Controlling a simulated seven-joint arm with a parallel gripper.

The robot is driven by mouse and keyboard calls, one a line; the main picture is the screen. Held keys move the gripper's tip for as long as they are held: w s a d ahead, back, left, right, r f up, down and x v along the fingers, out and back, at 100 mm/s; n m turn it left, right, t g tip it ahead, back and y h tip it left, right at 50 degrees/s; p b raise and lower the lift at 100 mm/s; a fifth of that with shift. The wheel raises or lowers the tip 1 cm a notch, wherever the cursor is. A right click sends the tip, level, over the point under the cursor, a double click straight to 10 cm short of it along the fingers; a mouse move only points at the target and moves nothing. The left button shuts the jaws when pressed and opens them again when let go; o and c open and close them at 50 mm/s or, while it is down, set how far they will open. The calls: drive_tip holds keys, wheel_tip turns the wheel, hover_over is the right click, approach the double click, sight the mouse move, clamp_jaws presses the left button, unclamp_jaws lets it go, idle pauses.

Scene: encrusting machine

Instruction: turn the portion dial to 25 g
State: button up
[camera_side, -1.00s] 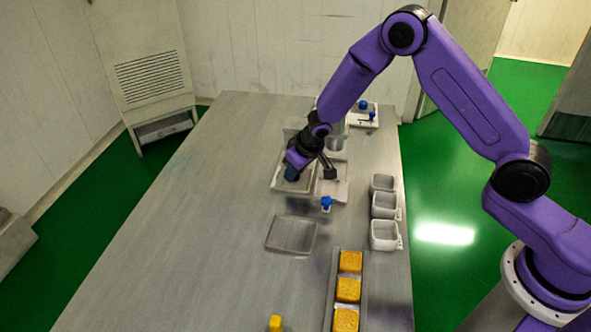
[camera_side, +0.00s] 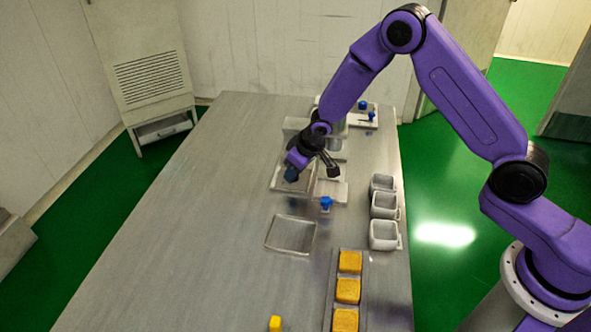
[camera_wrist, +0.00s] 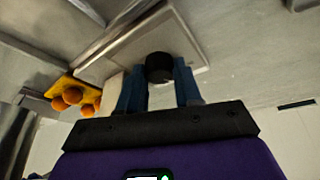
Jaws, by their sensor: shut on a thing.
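The encrusting machine (camera_side: 334,188) stands towards the far end of the steel table, partly hidden by my arm. In the wrist view a dark round knob (camera_wrist: 159,67), which looks like the portion dial, sits between the two blue fingers of my gripper (camera_wrist: 160,82). The fingers are shut on it from both sides. In the side view my gripper (camera_side: 291,173) is at the machine's left part, and the dial is hidden there. No scale marks or pointer can be read in either view.
A blue knob (camera_side: 326,203) sits at the machine's near side. A shallow empty tray (camera_side: 268,244) lies nearer. White bins (camera_side: 384,236) line the right edge, by a rack of yellow blocks (camera_side: 349,290). A small yellow object (camera_side: 275,323) is at the front. The table's left side is clear.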

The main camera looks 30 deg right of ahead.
drive_tip(key=o, duration=1)
drive_tip(key=shift+r, duration=0.1)
drive_tip(key=v, duration=1.7)
drive_tip(key=shift+a+r, duration=0.1)
drive_tip(key=shift+o, duration=0.2)
